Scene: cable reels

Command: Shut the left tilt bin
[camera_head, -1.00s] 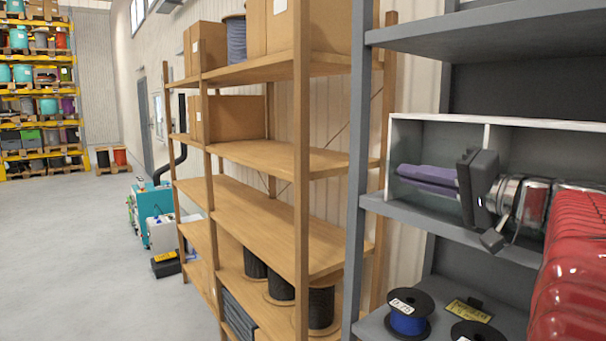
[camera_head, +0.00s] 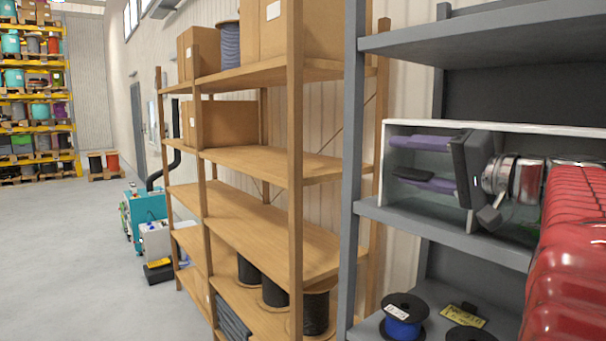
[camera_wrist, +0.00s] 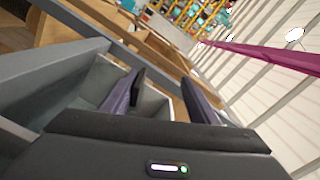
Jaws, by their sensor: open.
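A white-framed bin unit (camera_head: 520,127) stands on the grey shelf at the right of the head view. Its left compartment, the left tilt bin (camera_head: 432,212), shows a pale see-through panel low down. My gripper's dark body hides its right side, and I cannot tell how far it is tilted. My gripper (camera_head: 394,160) is open and empty, its two purple fingers pointing left across the front of this compartment. In the wrist view, the fingers (camera_wrist: 162,82) are spread apart over pale grey bin walls (camera_wrist: 82,90). Touching cannot be told.
Grey shelving (camera_head: 352,180) frames the unit, with a post close left and a shelf above. A blue cable reel (camera_head: 403,318) sits on the shelf below. Wooden shelving (camera_head: 250,225) with boxes and reels stands to the left. Open floor (camera_head: 70,260) lies at far left.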

